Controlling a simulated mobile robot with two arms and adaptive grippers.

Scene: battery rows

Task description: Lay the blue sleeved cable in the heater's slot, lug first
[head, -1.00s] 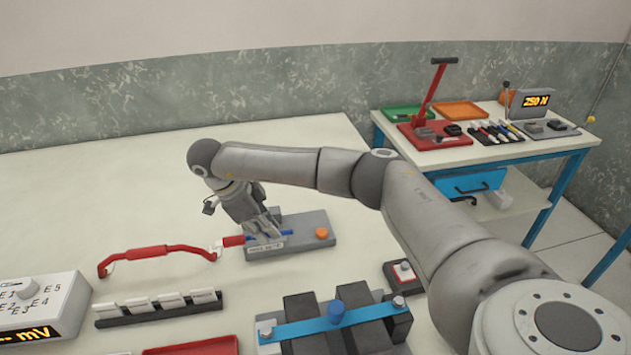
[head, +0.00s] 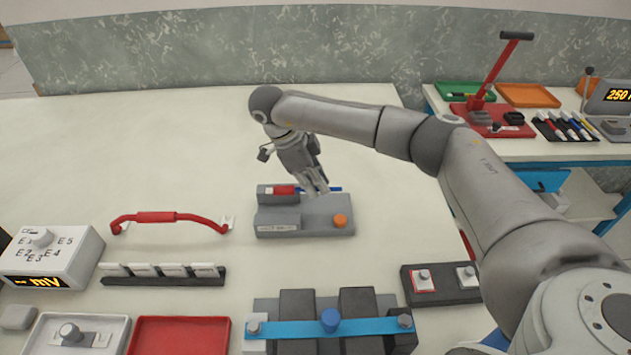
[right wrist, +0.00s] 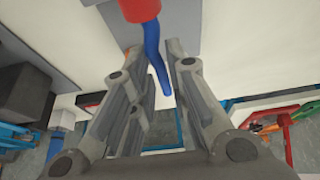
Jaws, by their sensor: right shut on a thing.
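The heater (head: 325,217) is a grey block with an orange knob and a raised, slotted part on its left. The blue cable (head: 334,189) has a red sleeve (head: 284,190), which appears to lie in or just over the slot at the heater's back left. The blue end sticks out to the right. My right gripper (head: 318,188) is shut on the blue cable above the heater's back edge. In the right wrist view the blue cable (right wrist: 153,45) runs between the fingers, with the red sleeve (right wrist: 139,8) beyond them. The lug cannot be made out. My left gripper is not in view.
A red cable (head: 157,217) with end lugs lies to the left. A rack of white pieces (head: 163,272), a meter box (head: 50,257) and a red tray (head: 180,338) stand in front left. A battery block with a blue bar (head: 290,328) is in front. The table behind the heater is clear.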

